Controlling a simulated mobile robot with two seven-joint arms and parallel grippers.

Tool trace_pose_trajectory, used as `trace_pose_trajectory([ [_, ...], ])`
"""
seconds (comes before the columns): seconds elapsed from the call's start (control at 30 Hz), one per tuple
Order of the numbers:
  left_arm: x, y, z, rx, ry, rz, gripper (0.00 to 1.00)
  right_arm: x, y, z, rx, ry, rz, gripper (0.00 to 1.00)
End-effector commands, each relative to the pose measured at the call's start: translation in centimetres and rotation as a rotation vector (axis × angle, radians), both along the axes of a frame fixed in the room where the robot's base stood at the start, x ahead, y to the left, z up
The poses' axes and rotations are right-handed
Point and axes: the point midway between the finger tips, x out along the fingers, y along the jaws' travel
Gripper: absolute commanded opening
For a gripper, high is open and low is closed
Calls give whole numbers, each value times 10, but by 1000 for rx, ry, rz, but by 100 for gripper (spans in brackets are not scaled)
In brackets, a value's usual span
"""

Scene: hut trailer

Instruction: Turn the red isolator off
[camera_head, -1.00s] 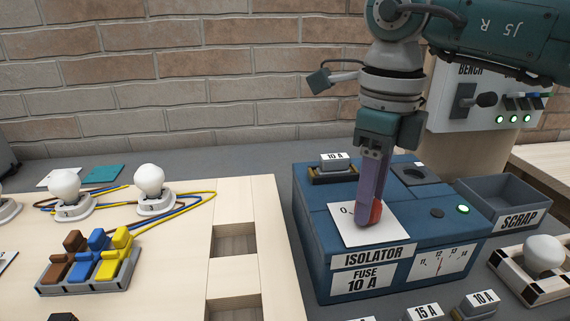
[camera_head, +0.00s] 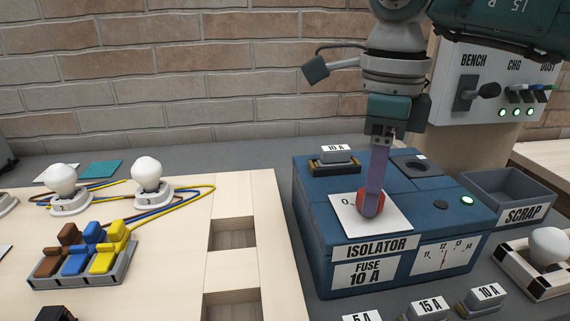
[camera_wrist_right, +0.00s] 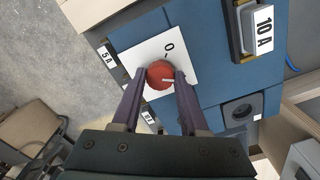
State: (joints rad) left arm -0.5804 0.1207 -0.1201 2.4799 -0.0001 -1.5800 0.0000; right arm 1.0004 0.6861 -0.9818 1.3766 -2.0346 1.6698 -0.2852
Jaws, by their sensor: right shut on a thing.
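The red isolator knob (camera_head: 360,201) sits on a white plate (camera_head: 394,222) on top of the blue isolator box (camera_head: 318,237). The plate has a "0" mark at its left in the head view. My right gripper (camera_head: 372,208) points down and is shut on the knob. In the wrist view the two purple fingers (camera_wrist_right: 160,79) stand on either side of the red knob (camera_wrist_right: 158,70). A short white line on the knob points towards the right finger, not at the "0". My left gripper is not in view.
A green lamp (camera_head: 467,200) glows on the box beside a dial (camera_head: 443,256). A 10 A fuse (camera_head: 336,157) sits at its back left. A grey scrap bin (camera_head: 508,197) stands right, a switch panel (camera_head: 484,85) behind. Lamps and coloured blocks are on the left board (camera_head: 170,250).

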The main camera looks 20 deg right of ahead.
Motion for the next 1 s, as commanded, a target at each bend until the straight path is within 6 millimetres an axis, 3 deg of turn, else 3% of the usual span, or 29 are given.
trace_pose_trajectory([
  [0.4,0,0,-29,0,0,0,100,0,0,-2,-1,0,396,0],
  [1.0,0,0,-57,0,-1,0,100,0,0,-1,-1,-1,959,0],
])
